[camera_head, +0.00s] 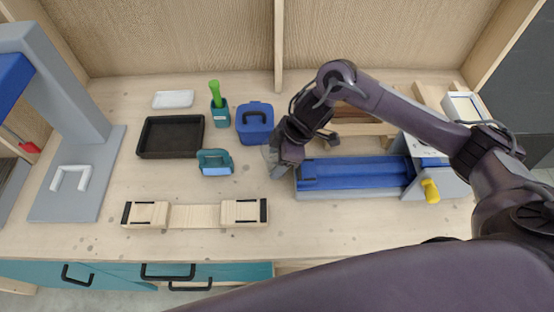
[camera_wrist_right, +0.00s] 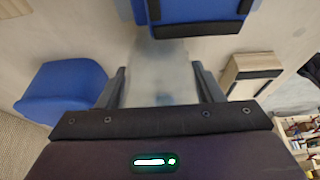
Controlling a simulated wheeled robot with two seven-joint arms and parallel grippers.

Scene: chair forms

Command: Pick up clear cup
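The clear cup (camera_wrist_right: 160,72) is a hazy, see-through shape between the two fingers of my right gripper (camera_wrist_right: 160,88) in the right wrist view. It fills the space from finger to finger, and the gripper looks shut on it. In the head view the cup (camera_head: 270,157) shows only as a faint pale edge beside my right gripper (camera_head: 282,165), low over the table left of the blue vise. Whether the cup's base touches the table is hidden. My left gripper is not in view.
The blue vise (camera_head: 350,173) lies close right of the gripper. A blue bin (camera_head: 254,130) stands behind it. Bare table lies in front.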

